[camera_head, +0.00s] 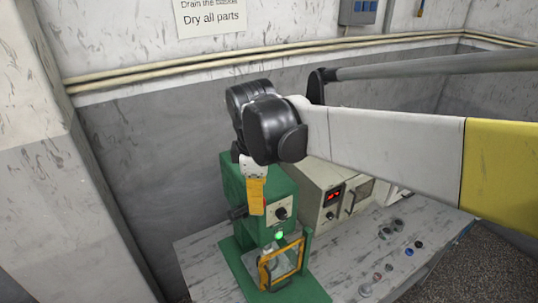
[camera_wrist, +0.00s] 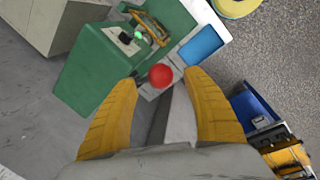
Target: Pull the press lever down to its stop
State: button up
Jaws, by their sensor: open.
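The green press (camera_head: 262,180) stands on the bench below my gripper. It also shows in the wrist view (camera_wrist: 95,75). A red ball knob (camera_wrist: 160,75), apparently the end of the press lever, lies between my two yellow fingertips in the wrist view. I cannot tell whether it is level with the tips or beyond them. My gripper (camera_head: 256,210) points down at the press's left front in the head view. In the wrist view my gripper (camera_wrist: 158,80) is open, with a gap on both sides of the knob. The lever's rod is mostly hidden.
A yellow-framed guard (camera_head: 282,262) and a green lamp (camera_head: 279,235) are on the press front. A beige instrument box (camera_head: 322,188) stands just right of the press. Several small parts (camera_head: 390,250) lie on the bench (camera_head: 208,258). A blue bin (camera_wrist: 252,108) shows at right.

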jog(key=shift+w+f, duration=0.2)
jog(key=shift+f, duration=0.8)
jog(key=shift+w+f, duration=0.2)
jog(key=shift+f, duration=0.8)
grip_shut()
jog(key=s+d+f+t+y+b, duration=0.1)
jog(key=s+f+t+y+b, duration=0.1)
jog(key=f+b, duration=0.7)
jog(key=s+d+f+t+y+b, duration=0.1)
jog(key=s+d+f+t+b, duration=0.1)
jog(key=f+b, duration=0.7)
jog(key=s+d+f+t+y+b, duration=0.2)
jog(key=s+f+t+b, duration=0.2)
jog(key=f+b, duration=0.5)
jog(key=shift+d+f+m+t+y, duration=0.2)
jog(key=shift+m+t+y, duration=0.1)
jog(key=shift+t, duration=0.1)
grip_release()
jog(key=shift+r, duration=0.1)
